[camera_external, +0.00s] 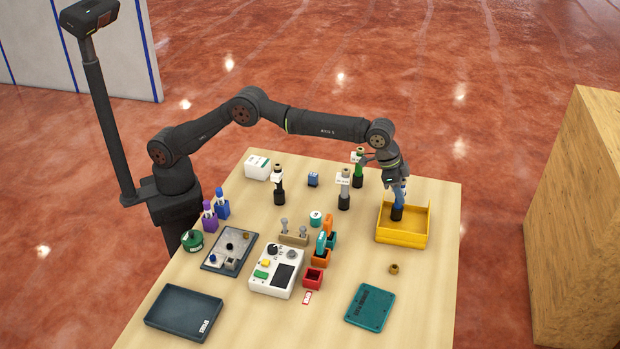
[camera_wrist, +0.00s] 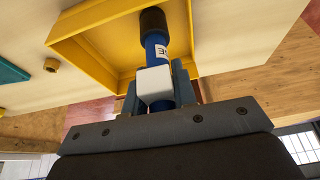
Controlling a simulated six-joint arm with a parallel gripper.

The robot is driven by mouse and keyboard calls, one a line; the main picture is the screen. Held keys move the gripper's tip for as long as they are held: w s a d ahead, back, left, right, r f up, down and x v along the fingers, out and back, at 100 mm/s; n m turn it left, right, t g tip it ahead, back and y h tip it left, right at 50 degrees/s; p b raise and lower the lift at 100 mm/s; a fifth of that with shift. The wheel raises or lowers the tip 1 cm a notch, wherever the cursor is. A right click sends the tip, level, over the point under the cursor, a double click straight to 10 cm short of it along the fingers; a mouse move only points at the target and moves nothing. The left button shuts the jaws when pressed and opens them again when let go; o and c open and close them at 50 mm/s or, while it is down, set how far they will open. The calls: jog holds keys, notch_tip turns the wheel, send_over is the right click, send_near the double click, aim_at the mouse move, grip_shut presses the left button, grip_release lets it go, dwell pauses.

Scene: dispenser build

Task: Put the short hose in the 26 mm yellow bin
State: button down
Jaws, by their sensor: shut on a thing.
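My gripper (camera_external: 399,186) is shut on a short blue hose (camera_external: 398,200), which has a black end and a white label. The hose hangs about upright with its black end downward, over or inside the yellow bin (camera_external: 401,239). I cannot tell whether it touches the bin floor. In the wrist view, the hose (camera_wrist: 155,45) sits between the fingers of my gripper (camera_wrist: 158,88), and a white block covers part of it. The yellow bin (camera_wrist: 82,58) shows around and behind the black end. No other item shows in the bin.
Black, grey and green labelled pieces (camera_external: 344,190) stand upright left of the bin. A small brown ring (camera_external: 394,269) and a teal plate (camera_external: 370,307) lie in front of it. A white control box (camera_external: 277,271), small coloured bins and dark trays (camera_external: 184,311) fill the left and middle.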

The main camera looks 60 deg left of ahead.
jog(key=c, duration=1.6)
grip_release()
jog(key=shift+f, duration=0.15)
jog(key=o, duration=0.4)
jog(key=shift+o, duration=0.2)
jog(key=shift+r, duration=0.45)
jog(key=v, duration=1.1)
jog(key=shift+s+a+r, duration=0.15)
jog(key=shift+r, duration=0.05)
